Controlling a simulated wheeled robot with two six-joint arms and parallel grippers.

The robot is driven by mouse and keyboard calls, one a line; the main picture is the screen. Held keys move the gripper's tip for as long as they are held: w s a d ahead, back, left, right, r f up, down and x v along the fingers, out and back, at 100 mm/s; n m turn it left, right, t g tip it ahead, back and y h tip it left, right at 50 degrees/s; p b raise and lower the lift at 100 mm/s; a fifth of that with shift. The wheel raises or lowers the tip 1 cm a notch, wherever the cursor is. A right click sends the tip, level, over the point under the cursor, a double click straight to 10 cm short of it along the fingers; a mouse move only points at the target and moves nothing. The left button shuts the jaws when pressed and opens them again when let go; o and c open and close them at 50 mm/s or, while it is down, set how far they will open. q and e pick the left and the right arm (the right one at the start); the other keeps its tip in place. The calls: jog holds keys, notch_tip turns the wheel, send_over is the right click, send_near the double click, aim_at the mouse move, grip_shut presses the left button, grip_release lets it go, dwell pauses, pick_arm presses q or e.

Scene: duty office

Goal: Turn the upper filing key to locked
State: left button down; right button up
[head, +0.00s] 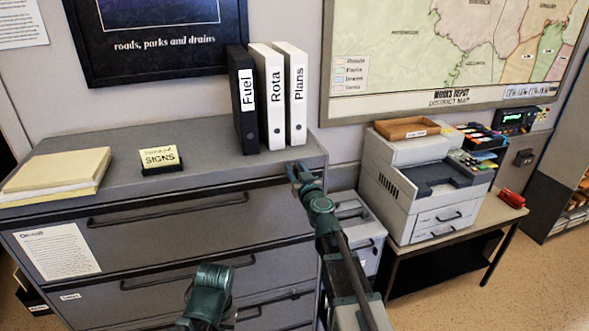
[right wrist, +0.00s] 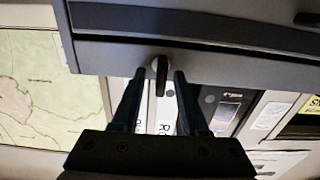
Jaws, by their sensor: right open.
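The grey filing cabinet (head: 205,217) stands at the left in the head view, with wide drawers. My right gripper (head: 300,173) is at the cabinet's upper right front corner. In the right wrist view, the upper filing key (right wrist: 162,77) is a dark upright bar on a round silvery lock in the cabinet front. My right gripper (right wrist: 160,98) is open, one finger on each side of the key, with small gaps visible. The key is hidden behind my gripper in the head view. My left arm shows low in the head view, but its gripper cannot be made out.
The Fuel (head: 243,100), Rota (head: 269,98) and Plans (head: 296,95) binders stand on the cabinet top near its right end. A SIGNS pad (head: 160,158) and a folder stack (head: 55,176) lie farther left. A printer (head: 420,185) stands on a table to the right.

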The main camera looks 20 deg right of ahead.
jog(key=shift+w, duration=0.1)
grip_shut()
jog(key=shift+m, duration=0.4)
jog(key=m, duration=0.4)
jog(key=shift+d, duration=0.2)
jog(key=shift+d+f+m+b, duration=0.1)
jog(key=shift+f+m+b, duration=0.05)
jog(key=shift+m, duration=2)
jog(key=shift+d+f+m+b, duration=0.1)
jog(key=shift+f+m+b, duration=0.1)
jog(key=shift+m, duration=1.9)
jog(key=shift+d+f+m+b, duration=0.1)
jog(key=shift+f+m+b, duration=0.05)
jog(key=shift+m, duration=2.3)
